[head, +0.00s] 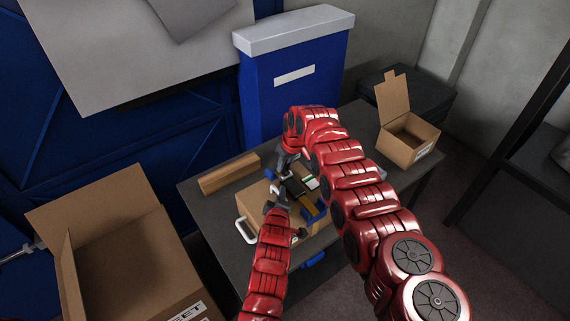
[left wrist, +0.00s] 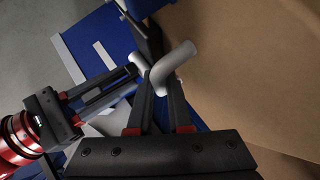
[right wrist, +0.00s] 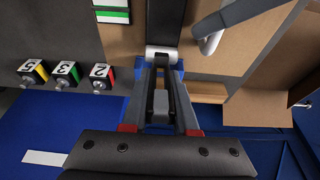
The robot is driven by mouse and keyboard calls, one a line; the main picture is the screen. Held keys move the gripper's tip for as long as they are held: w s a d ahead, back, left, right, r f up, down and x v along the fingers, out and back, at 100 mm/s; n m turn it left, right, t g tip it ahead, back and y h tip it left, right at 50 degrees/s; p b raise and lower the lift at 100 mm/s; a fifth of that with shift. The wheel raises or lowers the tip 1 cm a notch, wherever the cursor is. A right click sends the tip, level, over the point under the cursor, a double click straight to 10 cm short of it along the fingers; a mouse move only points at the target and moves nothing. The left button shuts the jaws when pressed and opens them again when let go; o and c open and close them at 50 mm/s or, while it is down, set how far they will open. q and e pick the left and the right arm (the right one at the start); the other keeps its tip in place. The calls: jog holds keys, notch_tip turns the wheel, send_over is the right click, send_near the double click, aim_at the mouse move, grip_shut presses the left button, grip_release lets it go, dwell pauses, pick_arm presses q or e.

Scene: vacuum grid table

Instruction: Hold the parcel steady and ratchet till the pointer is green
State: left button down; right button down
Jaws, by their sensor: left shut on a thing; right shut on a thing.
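The parcel (head: 262,197) is a brown cardboard box on the dark table, partly hidden by my arms. My right gripper (head: 284,163) is shut on the pale end of the dark ratchet lever (right wrist: 163,52), above the parcel. My left gripper (left wrist: 160,88) is shut on a pale bent handle (left wrist: 173,65), close below the right gripper in the head view. A white loop handle (head: 245,231) shows at the parcel's left side. A small white and green gauge (right wrist: 113,15) shows in the right wrist view; I cannot make out its pointer.
A brown block (head: 229,174) lies left of the parcel. A small open carton (head: 408,140) stands at the table's right. A large open carton (head: 125,245) stands left of the table. A blue bin (head: 292,90) stands behind. Numbered tags (right wrist: 66,72) show in the right wrist view.

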jog(key=c, duration=0.7)
grip_release()
jog(key=shift+v, duration=0.9)
jog(key=v, duration=1)
jog(key=shift+a+r, duration=0.1)
